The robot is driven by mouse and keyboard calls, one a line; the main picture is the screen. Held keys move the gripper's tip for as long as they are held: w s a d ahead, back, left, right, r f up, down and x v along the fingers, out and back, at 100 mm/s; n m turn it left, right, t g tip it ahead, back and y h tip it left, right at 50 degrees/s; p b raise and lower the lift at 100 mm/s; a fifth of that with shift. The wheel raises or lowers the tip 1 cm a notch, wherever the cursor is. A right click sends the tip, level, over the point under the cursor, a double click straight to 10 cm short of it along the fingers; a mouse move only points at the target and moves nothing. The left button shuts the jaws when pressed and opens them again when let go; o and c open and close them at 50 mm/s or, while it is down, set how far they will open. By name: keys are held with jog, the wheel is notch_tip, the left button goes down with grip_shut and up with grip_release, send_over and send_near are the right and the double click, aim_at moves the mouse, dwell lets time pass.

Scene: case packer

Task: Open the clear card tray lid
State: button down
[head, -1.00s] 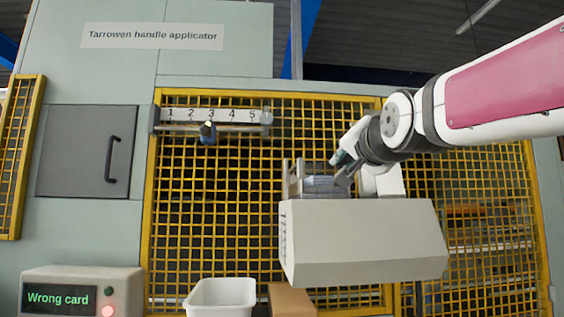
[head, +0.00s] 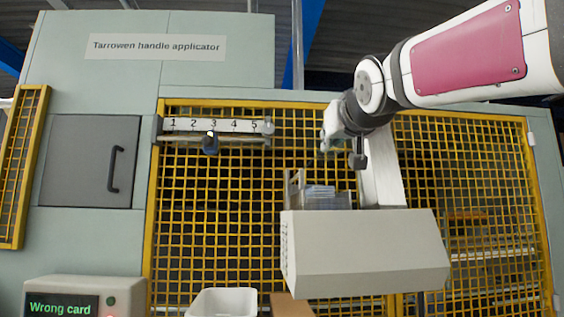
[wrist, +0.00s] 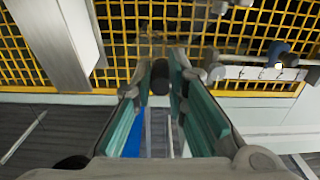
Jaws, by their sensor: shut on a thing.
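The clear card tray (head: 342,201) sits on top of the light grey housing, with pale bluish cards (head: 319,192) inside. My gripper (head: 341,148) is above the tray, apart from its body. In the wrist view, my gripper's teal-padded fingers (wrist: 160,84) are shut on a small dark knob (wrist: 160,76). The knob appears to belong to the lid. The clear lid's own panel is too faint to make out, so its angle is hard to tell.
The grey housing (head: 362,255) juts out before the yellow mesh guard (head: 240,240). A numbered scale (head: 213,125) with a dark blue slider (head: 210,144) is on the left. A display (head: 62,306) reads "Wrong card". A white bin (head: 222,302) and a brown box (head: 292,305) stand below.

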jog(key=a+r+n, duration=0.2)
jog(key=a+n, duration=0.6)
jog(key=n, duration=0.3)
jog(key=shift+a, duration=0.2)
jog(key=shift+r, duration=0.1)
dwell(0.3)
jog(key=c, duration=1.6)
grip_release()
jog(key=shift+o, duration=0.2)
jog(key=shift+r, duration=0.1)
jog(key=shift+s, duration=0.15)
jog(key=s, duration=1.1)
jog(key=shift+s, duration=0.35)
